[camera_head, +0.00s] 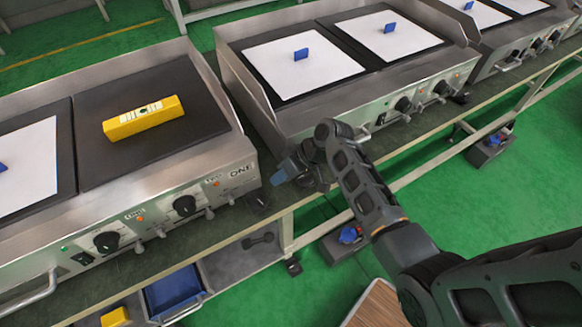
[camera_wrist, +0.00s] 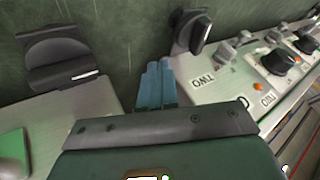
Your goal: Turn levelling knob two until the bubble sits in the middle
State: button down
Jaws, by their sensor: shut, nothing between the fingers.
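A yellow spirit level (camera_head: 143,117) lies on the dark plate of the left griddle. Its vial shows as a small window on top; I cannot tell exactly where the bubble sits. My gripper (camera_head: 284,171) is shut and empty, above the bench edge between the two griddles. Its blue fingers (camera_wrist: 156,84) are together, below and left of the labelled knob, apart from it.
Another black knob (camera_wrist: 57,57) stands at the wrist view's left. Control dials (camera_head: 184,206) line the left griddle's front. The middle griddle (camera_head: 330,118) carries white sheets with blue blocks. A blue bin (camera_head: 174,290) is on the lower shelf.

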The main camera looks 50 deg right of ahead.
aim_at(258, 194)
jog(key=shift+w+a+f+p, duration=0.15)
jog(key=shift+a+p, duration=0.05)
jog(key=shift+a, duration=0.5)
jog(key=shift+w+a+f+p, duration=0.1)
jog(key=shift+w+a+p, duration=0.15)
jog(key=shift+a, duration=0.5)
jog(key=shift+w+a+f+p, duration=0.1)
jog(key=shift+a+f+p, duration=0.1)
jog(key=shift+a, duration=0.5)
jog(key=shift+a, duration=0.1)
